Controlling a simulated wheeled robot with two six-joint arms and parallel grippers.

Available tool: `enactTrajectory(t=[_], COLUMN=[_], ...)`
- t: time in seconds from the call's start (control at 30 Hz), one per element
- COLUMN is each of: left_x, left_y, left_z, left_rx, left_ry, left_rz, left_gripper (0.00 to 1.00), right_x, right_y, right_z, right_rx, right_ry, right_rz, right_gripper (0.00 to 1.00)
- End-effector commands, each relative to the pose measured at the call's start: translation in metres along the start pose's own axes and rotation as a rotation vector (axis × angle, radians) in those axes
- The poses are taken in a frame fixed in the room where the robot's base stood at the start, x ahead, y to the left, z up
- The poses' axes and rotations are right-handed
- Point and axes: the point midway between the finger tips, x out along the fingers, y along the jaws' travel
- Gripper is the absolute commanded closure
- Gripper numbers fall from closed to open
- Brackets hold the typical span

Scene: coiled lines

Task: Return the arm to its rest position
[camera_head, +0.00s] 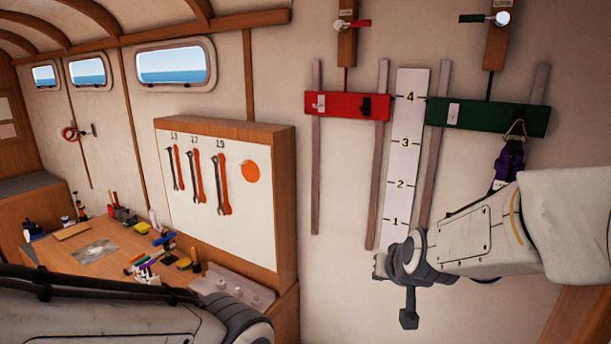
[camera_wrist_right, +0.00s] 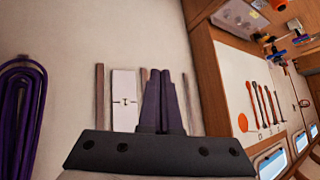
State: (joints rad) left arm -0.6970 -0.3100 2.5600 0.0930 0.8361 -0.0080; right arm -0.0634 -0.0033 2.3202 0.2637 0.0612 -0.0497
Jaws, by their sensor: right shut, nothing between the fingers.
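My right arm (camera_head: 490,235) reaches in from the right in the head view, in front of the white wall and below the green board. In the right wrist view the right gripper (camera_wrist_right: 166,76) has its two dark fingers together, with nothing between them. It is apart from the purple coiled line (camera_wrist_right: 22,105), which hangs at the left there. In the head view this purple line (camera_head: 509,163) hangs from a metal ring on the green board (camera_head: 480,117), its lower part hidden behind my right arm. My left arm (camera_head: 110,315) lies along the lower left; its gripper is not visible.
A red board (camera_head: 335,105) and a numbered white scale (camera_head: 407,130) are on the wall between vertical rails. A wrench panel (camera_head: 205,235) stands over a wooden workbench (camera_head: 125,242) with small tools at the left. The wall between panel and rails is bare.

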Motion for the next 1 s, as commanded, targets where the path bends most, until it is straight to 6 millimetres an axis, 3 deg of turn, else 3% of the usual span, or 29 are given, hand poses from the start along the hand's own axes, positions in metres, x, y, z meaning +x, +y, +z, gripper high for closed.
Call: enactTrajectory(t=[0.03,0.2,0.5,0.77,1.0], left_x=[0.0,0.0,0.0,0.039,0.079], left_y=[0.0,0.0,0.0,-0.003,-0.006], left_z=[0.0,0.0,0.0,0.002,0.004], left_rx=[0.0,0.0,0.0,-0.003,-0.006], left_ry=[0.0,0.0,0.0,0.0,0.0], left_rz=[0.0,0.0,0.0,0.0,0.0], left_gripper=[0.0,0.0,0.0,0.0,0.0], right_x=[0.001,-0.004,-0.029,-0.029,-0.046], right_y=[0.009,0.03,0.061,0.009,-0.035], right_z=[0.025,0.094,0.181,0.221,0.278], right_rx=[-0.02,-0.077,-0.149,-0.313,-0.513], right_ry=[-0.071,-0.271,-0.54,-0.591,-0.668], right_rz=[0.015,0.053,0.106,0.003,-0.112], right_gripper=[1.0,1.0,1.0,1.0,1.0])
